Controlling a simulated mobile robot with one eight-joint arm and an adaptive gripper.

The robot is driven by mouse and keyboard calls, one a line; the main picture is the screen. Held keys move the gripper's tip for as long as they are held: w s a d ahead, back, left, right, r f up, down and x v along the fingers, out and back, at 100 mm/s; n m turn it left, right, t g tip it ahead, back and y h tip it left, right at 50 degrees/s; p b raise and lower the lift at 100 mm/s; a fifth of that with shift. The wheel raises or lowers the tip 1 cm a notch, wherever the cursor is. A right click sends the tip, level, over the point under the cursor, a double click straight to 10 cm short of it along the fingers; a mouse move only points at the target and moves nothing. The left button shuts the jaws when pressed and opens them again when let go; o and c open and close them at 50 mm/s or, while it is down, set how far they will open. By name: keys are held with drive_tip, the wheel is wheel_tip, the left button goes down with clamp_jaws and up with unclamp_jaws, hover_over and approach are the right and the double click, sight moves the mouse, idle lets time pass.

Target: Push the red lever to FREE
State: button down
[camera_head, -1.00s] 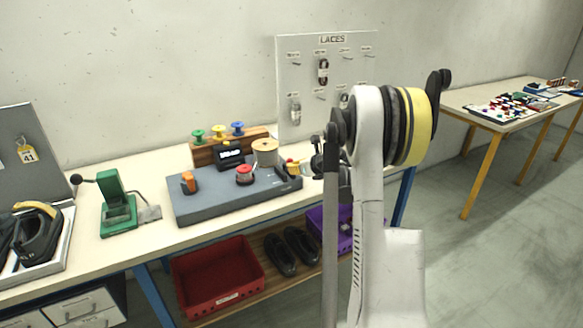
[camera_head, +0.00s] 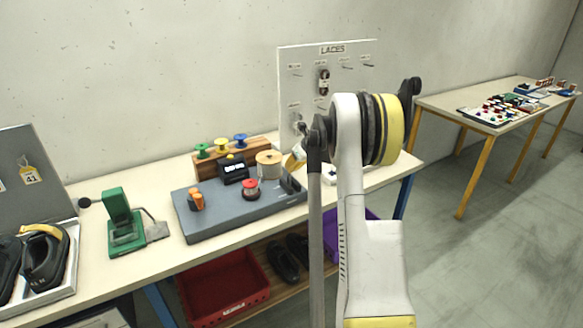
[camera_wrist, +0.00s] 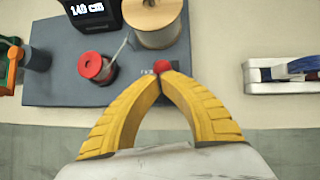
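In the wrist view the lever's red knob (camera_wrist: 163,65) shows just beyond my fingertips, at the right edge of the grey winding device (camera_wrist: 60,83). A small label lies beside it, too small to read surely. My gripper (camera_wrist: 160,76) has its two yellow fingers brought together at the tips, with nothing visible between them. The tips look very near or touching the knob; I cannot tell which. The lever's shaft is hidden. In the head view the grey device (camera_head: 215,219) lies on the bench, and my gripper (camera_head: 294,160) is at its right end.
On the device are a red spool (camera_wrist: 92,66), a large tan spool (camera_wrist: 152,20) and a black display (camera_wrist: 90,12). A white tray (camera_wrist: 285,87) lies to the right. A green tool (camera_head: 121,224) stands left on the bench. A lace board (camera_head: 300,75) stands behind.

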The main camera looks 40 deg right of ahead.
drive_tip(key=shift+w+d+r, duration=0.1)
drive_tip(key=shift+w+d, duration=0.15)
drive_tip(key=shift+w, duration=0.65)
drive_tip(key=shift+w+d+r, duration=0.1)
drive_tip(key=shift+w+d, duration=0.1)
drive_tip(key=shift+w, duration=0.65)
drive_tip(key=shift+w+f+p, duration=0.1)
drive_tip(key=shift+w+p, duration=0.15)
drive_tip(key=shift+p, duration=0.05)
